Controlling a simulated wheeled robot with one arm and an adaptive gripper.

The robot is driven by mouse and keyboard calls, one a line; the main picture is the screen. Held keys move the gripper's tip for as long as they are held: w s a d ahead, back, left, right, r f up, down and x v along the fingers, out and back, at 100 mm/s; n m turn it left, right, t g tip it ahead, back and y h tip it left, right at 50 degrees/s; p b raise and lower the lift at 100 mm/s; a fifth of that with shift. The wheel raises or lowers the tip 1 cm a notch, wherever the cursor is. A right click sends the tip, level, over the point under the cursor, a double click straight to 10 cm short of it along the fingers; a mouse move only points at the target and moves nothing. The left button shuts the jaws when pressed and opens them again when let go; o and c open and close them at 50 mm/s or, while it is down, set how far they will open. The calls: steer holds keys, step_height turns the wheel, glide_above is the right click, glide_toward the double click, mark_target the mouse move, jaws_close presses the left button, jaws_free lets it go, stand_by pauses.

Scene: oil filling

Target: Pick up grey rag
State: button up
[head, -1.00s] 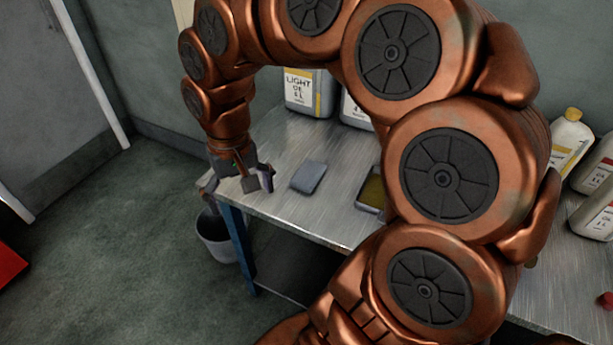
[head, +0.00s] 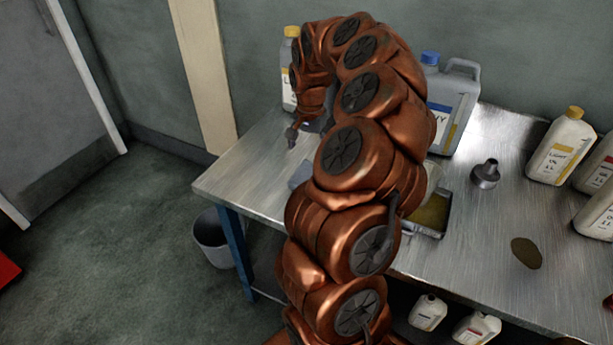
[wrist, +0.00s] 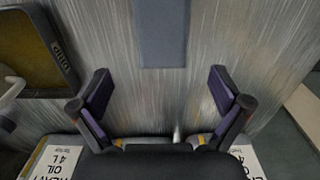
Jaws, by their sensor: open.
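The grey rag (head: 299,173) lies flat on the metal table, partly hidden behind my arm in the head view. In the wrist view the rag (wrist: 162,33) is a flat blue-grey rectangle at the top middle, cut off by the picture's edge. My gripper (wrist: 160,88) is open and empty, its two fingers spread wide. The rag lies beyond the fingertips, roughly centred between them, and is not between them. In the head view my gripper (head: 291,135) is small and partly hidden, over the table behind the rag.
A tray (wrist: 44,62) of dark oil stands beside the rag; it also shows in the head view (head: 441,226). Oil containers (head: 453,105) stand along the back. A funnel (head: 485,174) stands to the right. A bucket (head: 212,240) is on the floor left.

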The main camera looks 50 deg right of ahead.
mark_target(307, 172)
steer(key=f+p, duration=0.1)
steer(key=f, duration=0.1)
steer(key=a+f, duration=0.1)
steer(key=f, duration=0.2)
steer(key=shift+f+p, duration=0.1)
steer(key=shift+p, duration=0.25)
steer(key=shift+f, duration=0.65)
steer(key=shift+c, duration=0.2)
steer(key=c, duration=1.1)
steer(key=shift+r, duration=0.1)
